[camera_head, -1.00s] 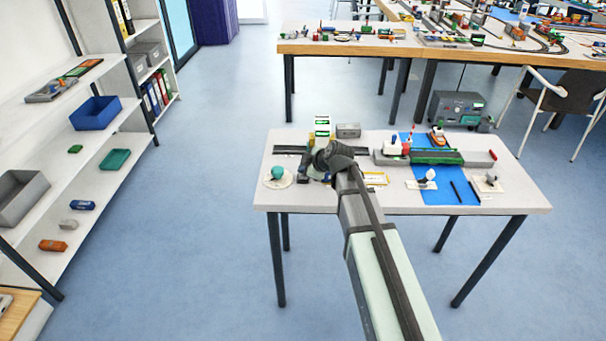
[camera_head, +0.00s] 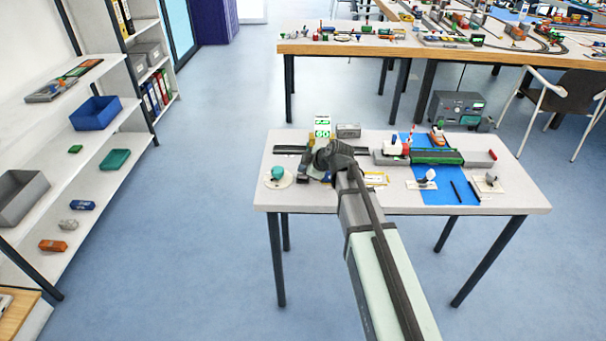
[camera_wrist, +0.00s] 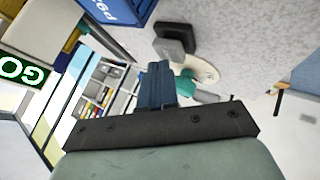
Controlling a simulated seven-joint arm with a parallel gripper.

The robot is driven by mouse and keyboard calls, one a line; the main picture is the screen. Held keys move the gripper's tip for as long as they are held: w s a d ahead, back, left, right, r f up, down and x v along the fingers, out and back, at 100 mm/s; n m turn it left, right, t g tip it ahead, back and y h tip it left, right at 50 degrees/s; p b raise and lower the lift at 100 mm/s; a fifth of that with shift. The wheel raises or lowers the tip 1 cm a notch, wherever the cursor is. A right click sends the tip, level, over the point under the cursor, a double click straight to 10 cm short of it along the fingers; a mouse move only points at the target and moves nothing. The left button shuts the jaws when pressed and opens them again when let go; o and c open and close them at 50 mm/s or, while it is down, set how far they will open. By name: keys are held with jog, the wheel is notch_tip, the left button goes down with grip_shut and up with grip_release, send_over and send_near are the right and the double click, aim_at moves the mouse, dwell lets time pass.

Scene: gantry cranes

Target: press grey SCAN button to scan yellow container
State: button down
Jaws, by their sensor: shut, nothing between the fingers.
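In the wrist view my gripper (camera_wrist: 158,85) is shut and empty, its dark blue fingers pressed together. A grey button (camera_wrist: 175,35) on a dark base lies just beyond the fingertips. I take it for the SCAN button; its label is not readable, and I cannot tell whether the tips touch it. In the head view my own arm hides the gripper and the button. A small yellow block (camera_wrist: 72,40) shows at the left of the wrist view; I cannot tell whether it is the yellow container. A sign (camera_head: 322,127) shows green lettering, reading GO in the wrist view (camera_wrist: 24,72).
A teal knob on a cream disc (camera_head: 279,177) sits at the table's left, beside the button in the wrist view. A blue container (camera_wrist: 118,10) is near the fingers. A grey box (camera_head: 348,131) stands behind; a blue strip (camera_head: 420,197) crosses the table's right side.

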jog(key=shift+r, duration=0.55)
jog(key=shift+r, duration=0.1)
jog(key=shift+r, duration=2.4)
